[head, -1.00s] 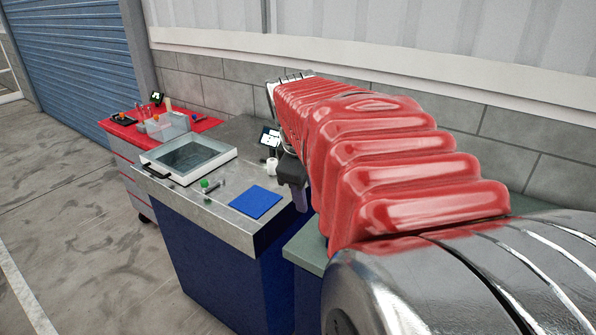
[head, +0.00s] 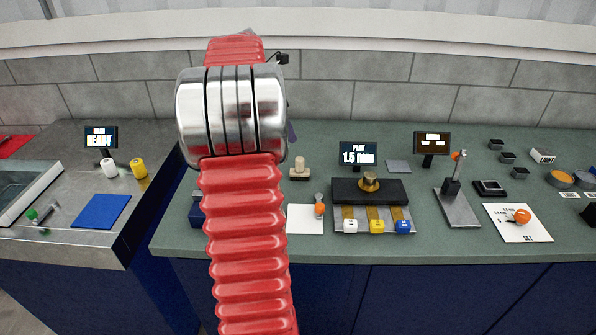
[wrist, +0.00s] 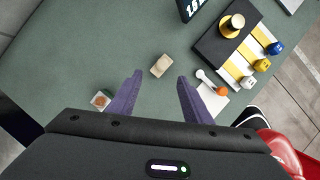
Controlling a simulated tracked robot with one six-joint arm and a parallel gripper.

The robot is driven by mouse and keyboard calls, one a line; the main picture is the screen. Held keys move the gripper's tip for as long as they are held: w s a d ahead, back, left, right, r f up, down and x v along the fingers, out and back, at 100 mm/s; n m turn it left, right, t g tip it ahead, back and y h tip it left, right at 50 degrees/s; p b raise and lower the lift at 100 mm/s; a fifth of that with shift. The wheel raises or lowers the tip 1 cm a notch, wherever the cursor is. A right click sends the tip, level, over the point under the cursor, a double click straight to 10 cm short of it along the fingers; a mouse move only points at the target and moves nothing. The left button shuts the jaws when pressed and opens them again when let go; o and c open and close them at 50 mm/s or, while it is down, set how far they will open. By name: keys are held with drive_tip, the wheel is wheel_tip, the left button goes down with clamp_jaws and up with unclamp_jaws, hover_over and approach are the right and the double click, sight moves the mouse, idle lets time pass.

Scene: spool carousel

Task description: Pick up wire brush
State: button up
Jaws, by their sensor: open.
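No thing here is clearly a wire brush. A small beige piece with a knob on a block (head: 300,169) stands on the green bench; it may be the brush, but I cannot tell. In the wrist view this beige piece (wrist: 160,66) shows just beyond and between my fingertips. My gripper (wrist: 159,79) is open, its two purple fingers apart with nothing held. In the head view my arm hides most of the gripper; only a bit of purple finger shows. A pale tool with an orange end (head: 319,206) lies on a white sheet, right of the fingers in the wrist view.
A small box (wrist: 100,99) with brownish contents stands left of my fingers. To the right are a black fixture (head: 345,190) with a brass knob, white, yellow and blue blocks, and two screens. A blue mat (head: 102,211) lies on the steel bench at left. Bare bench surrounds the beige piece.

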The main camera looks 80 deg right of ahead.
sight(299, 159)
idle(0.3)
drive_tip(key=x, duration=0.8)
drive_tip(key=shift+s+f, duration=0.2)
drive_tip(key=shift+f, duration=0.1)
drive_tip(key=shift+a+x, duration=0.15)
drive_tip(key=shift+x, duration=1.15)
drive_tip(key=shift+a+x, duration=0.1)
drive_tip(key=shift+x, duration=1.25)
drive_tip(key=shift+s, duration=0.1)
drive_tip(key=shift+c, duration=0.3)
clamp_jaws()
